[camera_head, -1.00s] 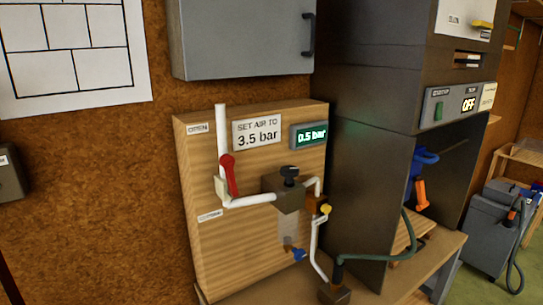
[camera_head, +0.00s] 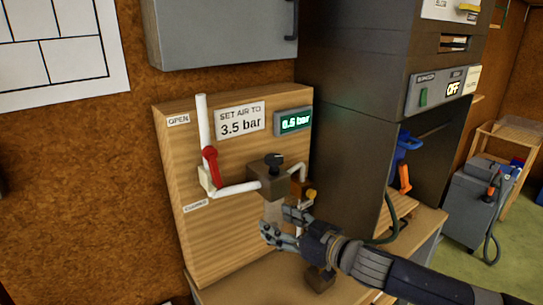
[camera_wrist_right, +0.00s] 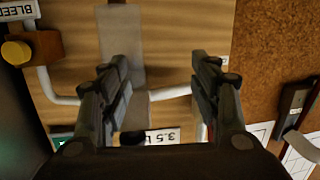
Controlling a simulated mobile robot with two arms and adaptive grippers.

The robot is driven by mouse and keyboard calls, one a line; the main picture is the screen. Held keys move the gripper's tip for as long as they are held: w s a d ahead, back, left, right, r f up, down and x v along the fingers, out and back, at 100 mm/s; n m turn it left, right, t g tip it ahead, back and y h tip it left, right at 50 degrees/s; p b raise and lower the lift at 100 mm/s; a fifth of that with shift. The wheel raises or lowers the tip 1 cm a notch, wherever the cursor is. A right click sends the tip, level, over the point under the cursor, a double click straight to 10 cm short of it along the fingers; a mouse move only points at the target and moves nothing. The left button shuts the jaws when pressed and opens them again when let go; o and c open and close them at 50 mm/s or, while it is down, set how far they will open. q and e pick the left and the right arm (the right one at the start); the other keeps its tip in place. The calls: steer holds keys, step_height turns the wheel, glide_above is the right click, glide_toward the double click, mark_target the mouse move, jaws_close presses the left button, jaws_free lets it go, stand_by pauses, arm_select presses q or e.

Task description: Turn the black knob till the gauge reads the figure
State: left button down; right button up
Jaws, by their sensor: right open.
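The black knob (camera_head: 273,160) sits on top of a brown regulator block (camera_head: 266,183) on the wooden panel. The green gauge display (camera_head: 294,121) seems to read 0.5 bar; its digits are a little blurred. The sign (camera_head: 240,120) beside it says SET AIR TO 3.5 bar. My right gripper (camera_head: 276,221) is open and empty, below the block and apart from the knob. In the right wrist view, upside down, the open fingers (camera_wrist_right: 160,72) stand apart, with a dark shape, probably the knob (camera_wrist_right: 133,137), low between them. My left gripper is not in view.
A red lever (camera_head: 210,167) on white pipe stands left of the block. A dark cabinet (camera_head: 345,130) stands close on the right; a grey cabinet (camera_head: 220,35) hangs above.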

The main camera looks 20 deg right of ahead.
mark_target(282, 160)
steer(key=d+r+n+y, duration=0.1)
steer(key=d+r+y, duration=0.1)
steer(key=d+r, duration=0.35)
steer(key=d+r+y, duration=0.1)
steer(key=d+r, duration=0.1)
steer(key=r, duration=0.6)
steer(key=p+x, duration=0.5)
steer(key=x, duration=0.5)
steer(key=shift+w, duration=0.15)
steer(key=shift+w+a, duration=0.25)
steer(key=shift+w, duration=0.1)
steer(key=c, duration=1)
